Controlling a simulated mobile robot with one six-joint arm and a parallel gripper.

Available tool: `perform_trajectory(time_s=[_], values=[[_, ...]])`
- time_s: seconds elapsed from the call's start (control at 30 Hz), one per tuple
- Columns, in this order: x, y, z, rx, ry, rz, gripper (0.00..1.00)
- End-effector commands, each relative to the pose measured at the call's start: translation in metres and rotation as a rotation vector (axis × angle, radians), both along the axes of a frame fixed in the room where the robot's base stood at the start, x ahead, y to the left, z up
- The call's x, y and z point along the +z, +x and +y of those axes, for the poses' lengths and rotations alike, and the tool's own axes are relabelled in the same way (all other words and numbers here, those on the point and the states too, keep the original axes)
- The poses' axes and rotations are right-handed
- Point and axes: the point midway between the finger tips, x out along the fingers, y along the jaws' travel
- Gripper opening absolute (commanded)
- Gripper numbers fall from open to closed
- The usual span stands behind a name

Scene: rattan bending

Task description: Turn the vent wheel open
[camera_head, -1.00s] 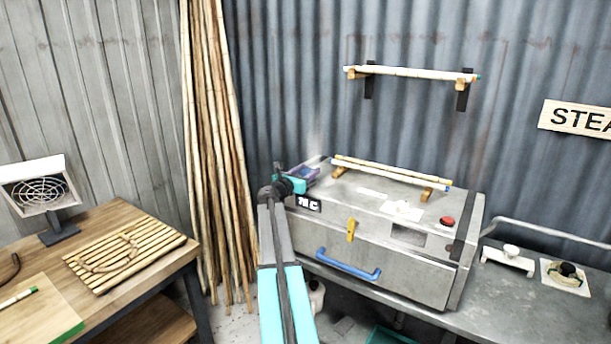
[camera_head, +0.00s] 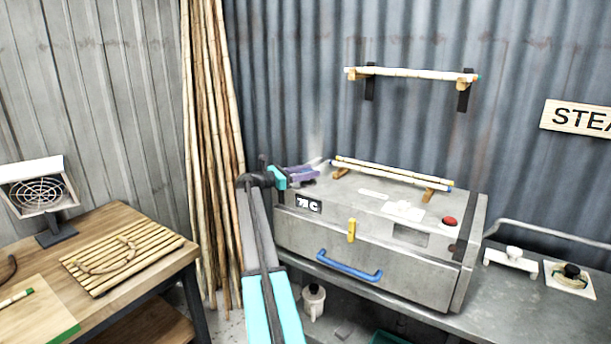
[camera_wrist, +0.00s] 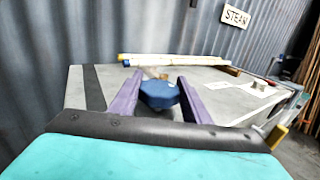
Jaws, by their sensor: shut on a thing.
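The vent wheel (camera_wrist: 160,96) is a blue knob on top of the grey steam box (camera_head: 370,255), at the box's left end. In the wrist view it sits between the purple fingers of my gripper (camera_wrist: 160,82), which is shut on it. In the head view my gripper (camera_head: 304,173) reaches over the box's left top edge from the left, and it hides the wheel there. A faint white wisp rises behind the gripper.
Two canes (camera_head: 390,172) lie on wooden rests on the box top. A red button (camera_head: 449,222), yellow latch (camera_head: 351,230) and blue handle (camera_head: 348,265) are on the box. Tall poles (camera_head: 212,150) lean left of it. A wooden table (camera_head: 120,225) stands at left.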

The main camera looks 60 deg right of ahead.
Motion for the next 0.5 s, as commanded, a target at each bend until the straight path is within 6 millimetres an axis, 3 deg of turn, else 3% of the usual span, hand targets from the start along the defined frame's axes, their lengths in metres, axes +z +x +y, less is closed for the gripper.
perform_trajectory(time_s=[0.5], values=[[-0.0002, -0.0025, 0.0017, -0.045, 0.000, 0.002, 0.21]])
